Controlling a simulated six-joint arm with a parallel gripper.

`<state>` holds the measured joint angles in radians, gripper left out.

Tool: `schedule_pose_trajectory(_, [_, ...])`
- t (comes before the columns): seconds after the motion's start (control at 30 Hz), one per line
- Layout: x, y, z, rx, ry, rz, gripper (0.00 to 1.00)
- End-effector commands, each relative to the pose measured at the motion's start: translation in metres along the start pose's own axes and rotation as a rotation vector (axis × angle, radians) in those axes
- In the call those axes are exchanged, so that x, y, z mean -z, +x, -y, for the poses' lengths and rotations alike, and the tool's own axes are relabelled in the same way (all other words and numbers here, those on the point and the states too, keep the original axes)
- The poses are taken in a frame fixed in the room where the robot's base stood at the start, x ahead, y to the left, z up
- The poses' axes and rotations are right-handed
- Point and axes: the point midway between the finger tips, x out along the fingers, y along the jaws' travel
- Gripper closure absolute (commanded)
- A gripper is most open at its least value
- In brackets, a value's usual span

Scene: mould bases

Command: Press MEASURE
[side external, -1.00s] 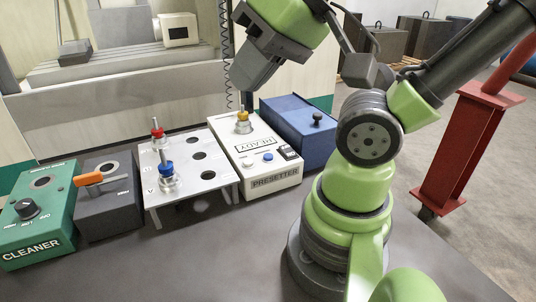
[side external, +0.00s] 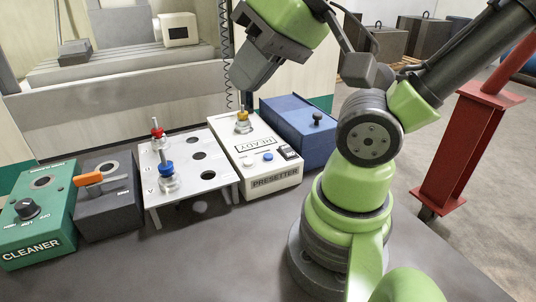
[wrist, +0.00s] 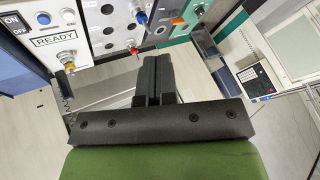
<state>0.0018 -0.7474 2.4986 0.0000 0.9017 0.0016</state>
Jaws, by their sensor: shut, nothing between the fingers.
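The white presetter (side external: 262,178) stands on the bench with a READY display panel (side external: 255,145). On its top are a white button (side external: 249,163), a blue button (side external: 268,157) and a dark ON/OFF switch (side external: 290,152). I cannot read a MEASURE label on either button. A tool with a yellow collar (side external: 242,123) stands upright at the presetter's back end. My gripper (side external: 247,98) is shut and empty, raised above and behind that tool, apart from the buttons. In the wrist view my shut fingers (wrist: 154,78) show in the middle, and the presetter (wrist: 38,58) lies at upper left.
Left of the presetter is a metal rack (side external: 205,185) with a red-collared tool (side external: 157,133) and a blue-collared tool (side external: 166,170). Further left are a dark box (side external: 112,205) with an orange handle and the green cleaner (side external: 45,235). A blue box (side external: 300,135) stands right of the presetter.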

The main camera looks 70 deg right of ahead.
Motion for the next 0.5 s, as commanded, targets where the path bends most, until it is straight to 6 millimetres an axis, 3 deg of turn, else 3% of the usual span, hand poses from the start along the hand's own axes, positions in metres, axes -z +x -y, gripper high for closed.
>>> schedule_pose_trajectory(0.13, [0.006,0.004,-0.004,-0.036,0.088,0.039,1.0])
schedule_pose_trajectory(0.27, [0.018,0.013,-0.014,-0.106,0.284,0.12,1.0])
schedule_pose_trajectory(0.5, [0.045,0.037,-0.049,-0.258,0.8,0.302,1.0])
